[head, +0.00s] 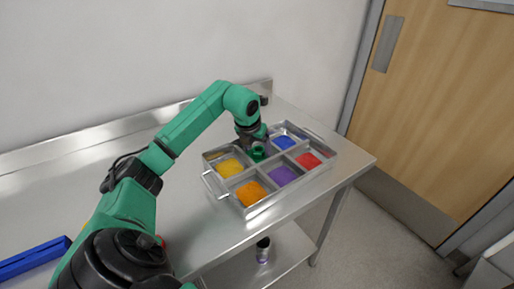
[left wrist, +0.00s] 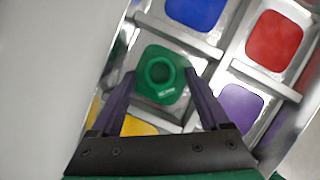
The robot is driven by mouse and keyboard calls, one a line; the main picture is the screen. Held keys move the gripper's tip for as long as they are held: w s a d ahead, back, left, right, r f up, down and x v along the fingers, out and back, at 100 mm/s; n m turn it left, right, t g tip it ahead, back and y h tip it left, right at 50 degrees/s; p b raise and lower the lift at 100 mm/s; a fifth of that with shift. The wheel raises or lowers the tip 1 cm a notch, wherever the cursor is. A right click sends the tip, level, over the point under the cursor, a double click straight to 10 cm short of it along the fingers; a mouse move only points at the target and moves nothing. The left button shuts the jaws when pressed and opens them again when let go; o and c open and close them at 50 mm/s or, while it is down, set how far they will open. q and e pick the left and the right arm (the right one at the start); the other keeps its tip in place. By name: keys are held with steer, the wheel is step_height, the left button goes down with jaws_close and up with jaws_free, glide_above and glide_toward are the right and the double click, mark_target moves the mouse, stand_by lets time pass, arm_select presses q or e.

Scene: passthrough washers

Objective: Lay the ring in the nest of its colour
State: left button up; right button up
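A green ring (left wrist: 161,70) lies flat on the green pad (left wrist: 172,96) of its compartment in the left wrist view. The green patch also shows under the gripper in the head view (head: 258,154). My left gripper (left wrist: 160,73) is over this compartment, its two fingers apart on either side of the ring, with a visible gap at each side. The metal tray (head: 262,207) has further nests: blue (head: 284,142), red (head: 308,161), purple (head: 283,176), orange (head: 250,193) and yellow (head: 230,168). My right gripper is not in view.
The tray stands on a steel table (head: 196,222) against the wall, with raised metal dividers between its nests. A blue bar-like object (head: 32,258) lies at the far left. A dark bottle-like object (head: 263,250) stands on the lower shelf.

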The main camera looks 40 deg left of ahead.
arm_select(q)
steer(key=shift+r, duration=0.1)
steer(key=shift+s+r, duration=0.1)
steer(key=shift+r, duration=0.2)
steer(key=v, duration=1.1)
steer(key=shift+s+r, duration=0.15)
steer(key=shift+r, duration=0.1)
